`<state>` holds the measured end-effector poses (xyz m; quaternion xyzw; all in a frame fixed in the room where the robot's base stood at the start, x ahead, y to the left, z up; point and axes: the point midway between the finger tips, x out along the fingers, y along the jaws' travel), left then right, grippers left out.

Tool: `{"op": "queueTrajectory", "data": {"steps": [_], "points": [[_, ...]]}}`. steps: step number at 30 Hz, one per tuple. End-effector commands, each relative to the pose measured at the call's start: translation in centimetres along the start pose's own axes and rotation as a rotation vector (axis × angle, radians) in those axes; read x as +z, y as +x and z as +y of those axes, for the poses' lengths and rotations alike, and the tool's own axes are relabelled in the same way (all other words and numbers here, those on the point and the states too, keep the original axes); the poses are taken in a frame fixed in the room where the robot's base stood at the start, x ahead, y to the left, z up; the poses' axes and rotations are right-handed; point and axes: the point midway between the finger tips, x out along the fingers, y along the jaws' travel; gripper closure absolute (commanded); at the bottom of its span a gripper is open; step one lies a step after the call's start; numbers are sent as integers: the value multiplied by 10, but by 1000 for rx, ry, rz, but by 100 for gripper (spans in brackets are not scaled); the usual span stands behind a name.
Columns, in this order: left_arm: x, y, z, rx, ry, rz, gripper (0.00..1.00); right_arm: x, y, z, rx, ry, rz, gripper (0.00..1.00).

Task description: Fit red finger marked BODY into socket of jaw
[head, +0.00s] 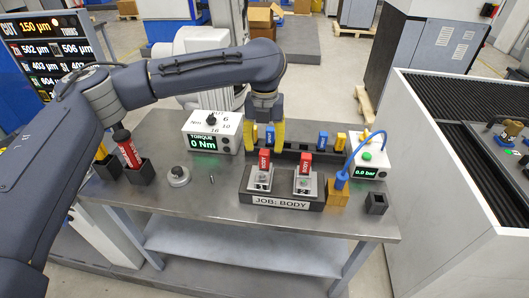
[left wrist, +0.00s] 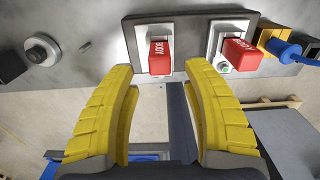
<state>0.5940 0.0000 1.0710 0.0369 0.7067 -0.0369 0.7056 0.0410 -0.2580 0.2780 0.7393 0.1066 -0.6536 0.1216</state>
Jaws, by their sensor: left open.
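Two red fingers marked BODY stand on the jaws of the fixture tray labelled JOB: BODY (head: 281,202). The left red finger (head: 265,160) is on the left jaw (head: 260,179) and looks straight in the left wrist view (left wrist: 160,58). The right red finger (head: 305,161) is on the right jaw (head: 304,185) and looks turned or tilted in the left wrist view (left wrist: 240,52). How deep either sits in its socket cannot be told. My left gripper (head: 265,144) has yellow fingers spread apart, empty, above and behind the left red finger. My right gripper is not in view.
Behind the tray is a dark rack (head: 300,152) with blue and yellow fingers. A torque box (head: 212,132) stands left, a pressure box (head: 369,158) right. A blue-hosed tool (head: 341,180) sits in an orange block. A red-handled tool (head: 130,152) stands far left. The front table edge is clear.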

Motion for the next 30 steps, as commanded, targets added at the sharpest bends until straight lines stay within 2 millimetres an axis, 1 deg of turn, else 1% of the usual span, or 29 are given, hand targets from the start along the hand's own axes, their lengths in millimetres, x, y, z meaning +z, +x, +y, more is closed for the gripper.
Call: {"op": "queueTrajectory", "data": {"steps": [1,6,12,18,27,30], "points": [[0,-10,0,0,0,-3,51,0,0,0,0,0,0,66],[0,-38,0,-1,0,-2,51,0,0,-1,-1,0,0,66],[0,-62,0,0,0,-1,51,0,0,-1,-1,1,0,66],[0,-73,0,0,0,0,51,0,0,-1,-1,0,0,66],[0,-75,0,-1,0,1,51,0,0,-1,-1,0,0,66],[3,-77,0,-14,-10,-7,51,0,0,-1,-1,1,0,66]]}}
